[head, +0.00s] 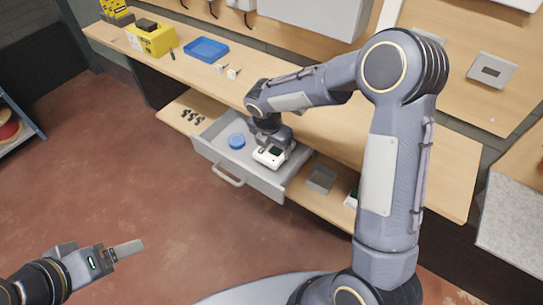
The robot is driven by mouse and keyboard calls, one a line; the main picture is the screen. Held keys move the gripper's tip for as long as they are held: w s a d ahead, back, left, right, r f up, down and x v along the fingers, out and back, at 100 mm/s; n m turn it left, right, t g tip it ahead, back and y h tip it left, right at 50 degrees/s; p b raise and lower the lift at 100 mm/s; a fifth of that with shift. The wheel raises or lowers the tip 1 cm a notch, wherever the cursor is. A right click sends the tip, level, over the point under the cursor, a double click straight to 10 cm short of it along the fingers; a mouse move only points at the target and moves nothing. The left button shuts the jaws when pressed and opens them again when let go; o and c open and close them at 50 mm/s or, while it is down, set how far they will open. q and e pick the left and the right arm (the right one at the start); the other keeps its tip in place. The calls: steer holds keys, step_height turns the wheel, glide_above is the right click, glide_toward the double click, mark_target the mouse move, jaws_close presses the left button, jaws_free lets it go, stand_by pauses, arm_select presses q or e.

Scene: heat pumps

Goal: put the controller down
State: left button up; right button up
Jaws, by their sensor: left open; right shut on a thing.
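The controller, a small white box with a dark screen (268,157), is in or just above the open grey drawer (211,154), at its right side. My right gripper (272,147) is shut on it from above; the fingers are partly hidden by the wrist. I cannot tell whether the controller touches the drawer floor. My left gripper (126,250) is at the lower left over the floor, away from the drawer, open and empty.
A blue round object (237,141) lies in the drawer left of the controller. The wooden workbench (322,128) holds a blue tray (206,50) and a yellow box (152,40). A grey open box (321,179) sits on the lower shelf right of the drawer.

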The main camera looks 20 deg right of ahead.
mark_target(271, 148)
steer(key=shift+w+a+f+b, duration=0.1)
steer(key=shift+w+f+b, duration=0.15)
steer(key=shift+f+b, duration=0.75)
steer(key=shift+w+f+b, duration=0.2)
steer(key=shift+f+b, duration=0.5)
steer(key=shift+f, duration=0.45)
steer(key=shift+r, duration=0.15)
steer(key=o, duration=1)
